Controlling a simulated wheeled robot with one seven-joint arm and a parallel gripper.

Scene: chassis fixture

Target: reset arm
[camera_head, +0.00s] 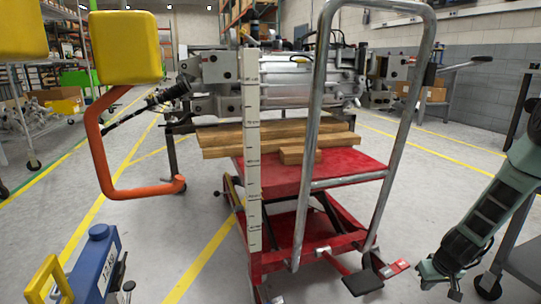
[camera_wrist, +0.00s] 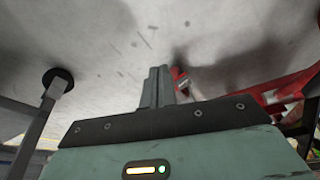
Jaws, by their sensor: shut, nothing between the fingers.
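My arm comes in from the right edge in the head view and points down. My gripper (camera_head: 441,286) hangs low at the lower right, to the right of the red lift cart and clear of it. In the wrist view the two fingers of my gripper (camera_wrist: 158,72) are together, with nothing between them. Grey floor shows beyond the fingertips. No object is held.
A red lift cart (camera_head: 345,166) with a bent metal handle carries wooden beams (camera_head: 225,137) and a metal chassis assembly (camera_head: 290,78). A grey cart (camera_head: 525,245) stands close at right. An orange bar (camera_head: 104,165) and a blue box (camera_head: 95,268) are at left.

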